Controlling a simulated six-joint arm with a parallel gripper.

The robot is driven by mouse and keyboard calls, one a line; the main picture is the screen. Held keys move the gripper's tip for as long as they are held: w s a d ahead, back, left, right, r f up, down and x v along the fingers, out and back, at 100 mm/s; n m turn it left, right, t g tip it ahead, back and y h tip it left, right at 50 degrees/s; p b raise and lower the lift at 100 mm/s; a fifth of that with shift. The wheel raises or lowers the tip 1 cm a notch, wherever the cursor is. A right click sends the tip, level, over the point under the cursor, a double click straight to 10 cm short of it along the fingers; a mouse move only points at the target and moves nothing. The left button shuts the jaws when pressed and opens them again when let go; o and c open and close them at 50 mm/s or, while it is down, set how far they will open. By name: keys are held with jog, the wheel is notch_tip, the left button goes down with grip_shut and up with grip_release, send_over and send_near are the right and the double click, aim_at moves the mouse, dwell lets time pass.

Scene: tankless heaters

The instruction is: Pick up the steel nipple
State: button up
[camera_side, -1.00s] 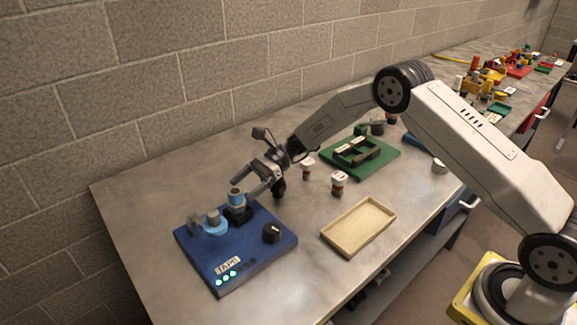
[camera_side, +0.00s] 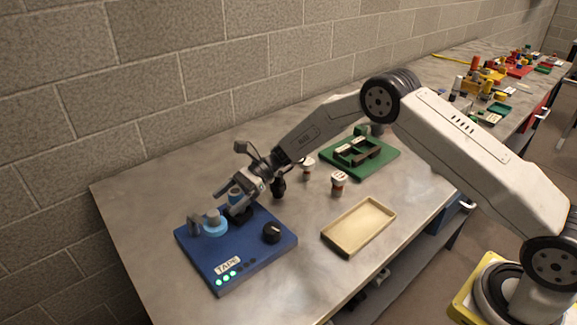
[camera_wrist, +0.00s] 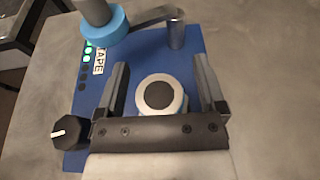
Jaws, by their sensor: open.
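The steel nipple (camera_wrist: 158,96) stands upright in a dark holder on the blue TAPE board (camera_wrist: 190,62). From above in the wrist view, it shows a pale metal rim, a dark round centre and a bit of blue around it. In the side view the nipple (camera_side: 235,194) is partly hidden by my jaws. My gripper (camera_wrist: 160,80) is open, with one finger on each side of the nipple and a visible gap at both sides. In the side view my gripper (camera_side: 232,197) is low over the holder.
On the board, a blue tape roll (camera_side: 215,226) sits on a grey spindle beside a small grey post (camera_side: 194,224). A black knob (camera_side: 271,232) is at the right. A tan tray (camera_side: 358,226), small jars (camera_side: 338,183) and a green board (camera_side: 385,160) stand further right.

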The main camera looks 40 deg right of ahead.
jog(key=shift+c, duration=0.3)
grip_shut()
jog(key=shift+r, duration=0.2)
jog(key=shift+r, duration=0.9)
jog(key=s+d+r, duration=0.3)
jog(key=s+r, duration=0.8)
jog(key=s, duration=0.2)
jog(key=shift+s+d, duration=0.25)
jog(key=shift+d, duration=0.15)
